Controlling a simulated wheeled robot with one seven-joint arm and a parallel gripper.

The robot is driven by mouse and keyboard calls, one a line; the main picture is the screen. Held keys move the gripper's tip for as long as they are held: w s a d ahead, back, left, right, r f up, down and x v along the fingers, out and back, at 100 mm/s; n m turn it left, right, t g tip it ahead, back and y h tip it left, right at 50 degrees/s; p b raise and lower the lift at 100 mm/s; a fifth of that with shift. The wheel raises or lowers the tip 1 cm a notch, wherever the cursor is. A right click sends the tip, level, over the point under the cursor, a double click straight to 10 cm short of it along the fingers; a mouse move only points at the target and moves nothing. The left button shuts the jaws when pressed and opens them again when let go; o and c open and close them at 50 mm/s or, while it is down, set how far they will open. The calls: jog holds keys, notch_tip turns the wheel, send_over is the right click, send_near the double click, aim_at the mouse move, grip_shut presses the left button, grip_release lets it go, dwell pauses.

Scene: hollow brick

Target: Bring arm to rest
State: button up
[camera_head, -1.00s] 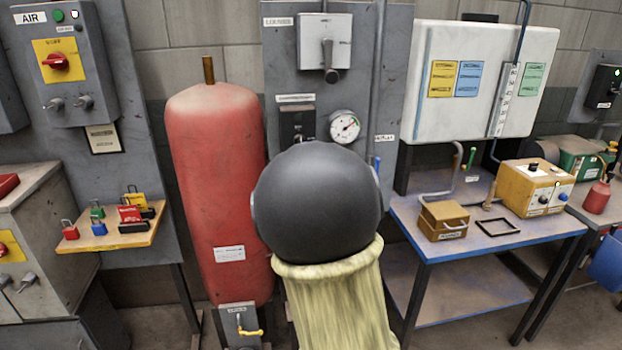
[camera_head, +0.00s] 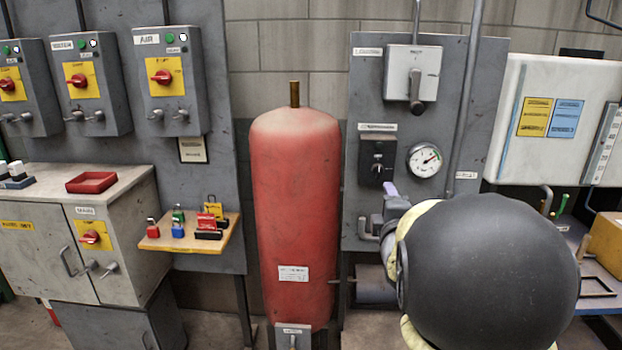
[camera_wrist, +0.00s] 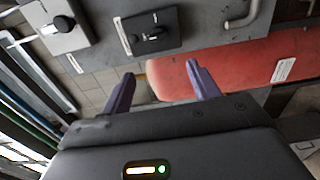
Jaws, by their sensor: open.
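My gripper (camera_wrist: 162,85) shows in the wrist view with its two purple fingers spread apart and nothing between them. The fingers point toward the grey wall panel and the red tank (camera_wrist: 225,60), apart from both as far as I can tell. In the head view, the dark round part of my arm with its pale yellow cover fills the lower right. It hides most of my gripper there and the lower part of the grey panel (camera_head: 330,195) behind it. The red tank (camera_head: 295,200) stands upright left of my arm.
Padlocks lie on a small wooden shelf (camera_head: 165,238) left of the tank. A grey cabinet (camera_head: 120,235) carries a red tray (camera_head: 91,182). A pressure gauge (camera_head: 424,160) and a lever box (camera_head: 411,72) are on the panel. A blue-edged table (camera_head: 592,300) is at the right.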

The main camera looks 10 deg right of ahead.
jog(key=s+a+f+m+g+y+p, duration=0.2)
jog(key=s+a+f+m+g+p, duration=0.3)
jog(key=s, duration=0.5)
jog(key=s+a+f+m+g+y+p, duration=0.3)
jog(key=s+a+f+m+g+p, duration=0.2)
jog(key=s+a+f+m+g, duration=0.2)
jog(key=s+a+m+g, duration=0.2)
jog(key=s+a+m, duration=0.1)
jog(key=s, duration=0.1)
jog(key=shift+a+f+g+p, duration=0.15)
jog(key=shift+a+g+p, duration=0.1)
jog(key=shift+g+p, duration=0.15)
jog(key=shift+w, duration=0.1)
